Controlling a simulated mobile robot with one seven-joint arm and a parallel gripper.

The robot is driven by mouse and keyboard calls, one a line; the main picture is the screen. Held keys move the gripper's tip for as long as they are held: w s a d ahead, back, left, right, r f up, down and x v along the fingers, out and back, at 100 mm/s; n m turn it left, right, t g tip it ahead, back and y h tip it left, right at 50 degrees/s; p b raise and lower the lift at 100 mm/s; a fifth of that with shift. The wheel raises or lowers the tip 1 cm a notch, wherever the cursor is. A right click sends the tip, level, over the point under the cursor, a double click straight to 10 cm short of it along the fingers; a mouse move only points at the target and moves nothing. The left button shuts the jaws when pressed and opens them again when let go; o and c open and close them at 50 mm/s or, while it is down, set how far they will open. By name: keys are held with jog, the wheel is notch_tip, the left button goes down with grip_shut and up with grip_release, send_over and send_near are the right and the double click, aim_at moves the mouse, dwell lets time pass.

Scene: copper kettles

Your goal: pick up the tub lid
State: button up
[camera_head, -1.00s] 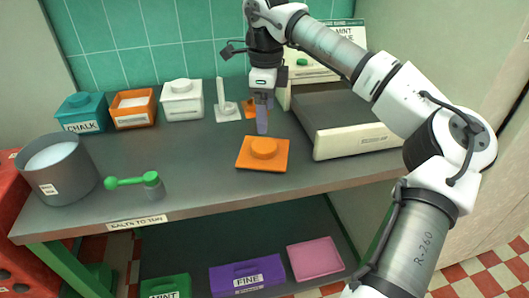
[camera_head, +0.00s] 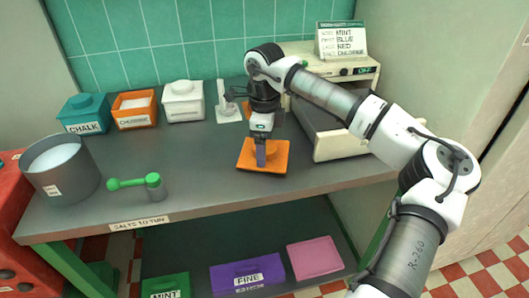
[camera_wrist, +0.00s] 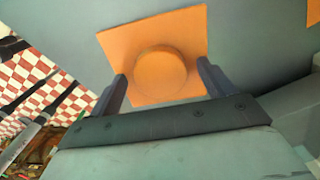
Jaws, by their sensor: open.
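The tub lid is a flat orange square with a round raised knob. In the head view the orange lid (camera_head: 246,160) lies on the grey bench top near its front edge. In the wrist view the lid (camera_wrist: 126,44) shows with its knob (camera_wrist: 161,74) between my fingers. My gripper (camera_head: 262,158) is over the lid and points down. In the wrist view my gripper (camera_wrist: 160,88) has its fingers wide apart, one on each side of the knob. Part of the knob is hidden behind a finger in the head view. I cannot tell whether the fingertips touch the lid.
An open orange tub (camera_head: 135,110) labelled chloride stands at the back, between a teal chalk tub (camera_head: 85,114) and a white tub (camera_head: 183,100). A grey pot (camera_head: 62,175) and a green-handled scoop (camera_head: 133,183) are at left.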

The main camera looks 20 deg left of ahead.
jog(key=c, duration=1.1)
jog(key=shift+r, duration=0.1)
